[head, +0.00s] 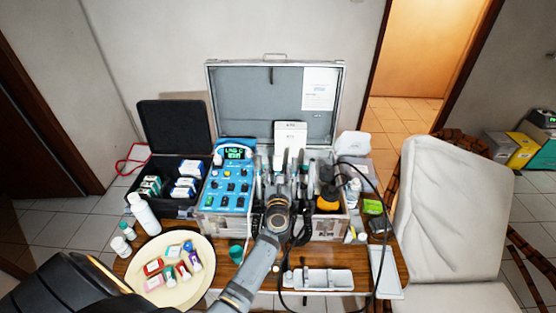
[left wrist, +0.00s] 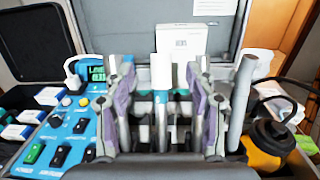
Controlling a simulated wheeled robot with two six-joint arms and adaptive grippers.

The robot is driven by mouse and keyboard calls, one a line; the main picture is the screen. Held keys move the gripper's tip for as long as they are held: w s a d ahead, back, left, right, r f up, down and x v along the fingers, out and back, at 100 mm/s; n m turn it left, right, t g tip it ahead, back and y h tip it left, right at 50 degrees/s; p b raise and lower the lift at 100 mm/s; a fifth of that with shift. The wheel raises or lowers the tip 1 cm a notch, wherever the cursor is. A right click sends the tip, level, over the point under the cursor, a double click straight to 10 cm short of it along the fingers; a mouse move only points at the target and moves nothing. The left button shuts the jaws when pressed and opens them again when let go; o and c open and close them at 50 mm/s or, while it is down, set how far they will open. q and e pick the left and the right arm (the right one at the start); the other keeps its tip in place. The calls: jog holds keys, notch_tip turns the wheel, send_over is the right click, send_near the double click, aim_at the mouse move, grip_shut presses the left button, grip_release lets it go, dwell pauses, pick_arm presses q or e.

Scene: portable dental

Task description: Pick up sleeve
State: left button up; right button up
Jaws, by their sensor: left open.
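My left gripper (head: 279,183) reaches into the open metal case, its fingers pointing away among upright instruments. In the left wrist view the left gripper (left wrist: 160,82) is open, with a finger on each side. Between the fingers, in line of sight, stands a slim white upright piece with a blue band (left wrist: 161,95); I cannot tell whether they touch it. A white printed box (head: 291,136) stands behind, against the lid; it also shows in the left wrist view (left wrist: 182,42). I cannot tell for sure which item is the sleeve. My right gripper is out of view.
A blue control unit (head: 226,188) is left of the gripper, and an orange-and-black bottle (head: 328,200) right. A grey upright tube (left wrist: 241,98) stands close to the right finger. A black cable (head: 377,225) loops at right.

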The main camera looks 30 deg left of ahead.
aim_at(278, 161)
pick_arm(q)
jog(key=shift+w+a+f, duration=0.3)
jog(key=shift+w+a, duration=0.1)
jog(key=shift+w, duration=0.2)
jog(key=shift+w+a+f, duration=0.25)
jog(key=shift+w+a, duration=0.15)
jog(key=shift+w, duration=0.2)
jog(key=shift+w+a+r+p, duration=0.1)
jog(key=shift+w+a+p, duration=0.15)
jog(key=shift+w, duration=0.35)
jog(key=shift+p+x, duration=0.3)
jog(key=shift+x, duration=0.75)
jog(key=shift+w+a+f, duration=0.2)
jog(key=shift+w+a, duration=0.05)
jog(key=shift+w, duration=0.55)
jog(key=shift+s+d+r, duration=0.1)
jog(key=shift+s, duration=0.1)
jog(key=c, duration=0.5)
jog(key=shift+w, duration=0.1)
jog(key=c, duration=0.3)
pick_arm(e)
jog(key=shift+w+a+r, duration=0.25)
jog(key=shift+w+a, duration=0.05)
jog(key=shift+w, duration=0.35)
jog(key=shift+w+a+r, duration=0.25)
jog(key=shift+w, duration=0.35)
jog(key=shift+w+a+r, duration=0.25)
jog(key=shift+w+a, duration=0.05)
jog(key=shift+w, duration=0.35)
